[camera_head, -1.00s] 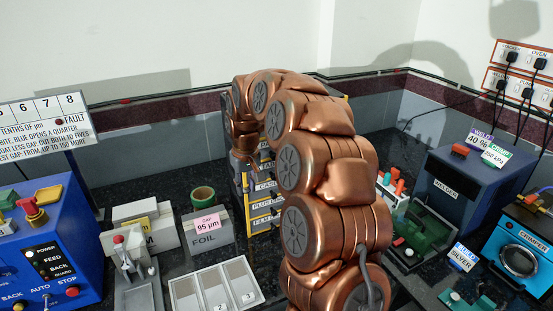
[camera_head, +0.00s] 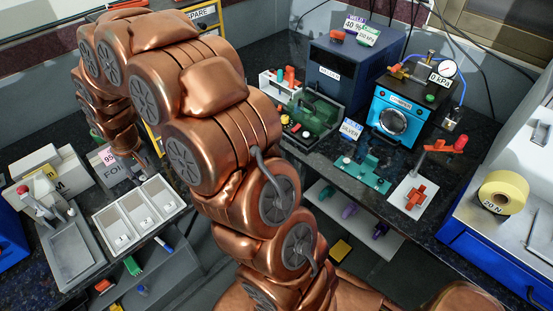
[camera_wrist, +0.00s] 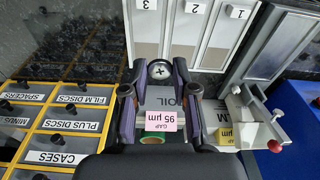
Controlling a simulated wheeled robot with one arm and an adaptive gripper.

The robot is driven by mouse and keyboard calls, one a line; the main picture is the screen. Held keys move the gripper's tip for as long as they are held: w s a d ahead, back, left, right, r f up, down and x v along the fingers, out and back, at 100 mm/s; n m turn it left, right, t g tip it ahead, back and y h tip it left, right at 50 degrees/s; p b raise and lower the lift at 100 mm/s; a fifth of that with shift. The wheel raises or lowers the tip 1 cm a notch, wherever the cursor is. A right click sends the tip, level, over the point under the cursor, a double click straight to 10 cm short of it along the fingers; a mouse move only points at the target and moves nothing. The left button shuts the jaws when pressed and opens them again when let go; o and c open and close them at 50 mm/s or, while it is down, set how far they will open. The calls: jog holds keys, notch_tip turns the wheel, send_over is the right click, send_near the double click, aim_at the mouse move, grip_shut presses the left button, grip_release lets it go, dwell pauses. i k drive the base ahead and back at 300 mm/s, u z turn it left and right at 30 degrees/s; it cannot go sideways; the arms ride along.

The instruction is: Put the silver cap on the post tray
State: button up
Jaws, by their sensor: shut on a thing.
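In the wrist view my gripper (camera_wrist: 159,78) is shut on a small round silver cap (camera_wrist: 160,70) marked with a plus. The cap sits between the fingertips, above the grey FOIL box and near the numbered tray. In the head view my arm hides most of the gripper, and the cap cannot be made out. No tray in view is labelled as the post tray. A teal fixture with upright parts (camera_head: 362,173) stands at the right beside a SILVER label (camera_head: 351,130), but I cannot tell whether it is the post tray.
A white three-compartment tray (camera_head: 138,217) lies by the FOIL box (camera_head: 117,172). A green fixture (camera_head: 312,118), the blue welder (camera_head: 348,75) and the crimper (camera_head: 396,118) stand at the right. A white plate with an orange part (camera_head: 415,195) is near the front edge. Labelled drawers (camera_wrist: 62,127) are close by.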

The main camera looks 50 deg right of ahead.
aim_at(363, 171)
jog(key=k, duration=1.3)
jog(key=z, duration=1.8)
jog(key=i, duration=0.75)
jog(key=u, duration=1.65)
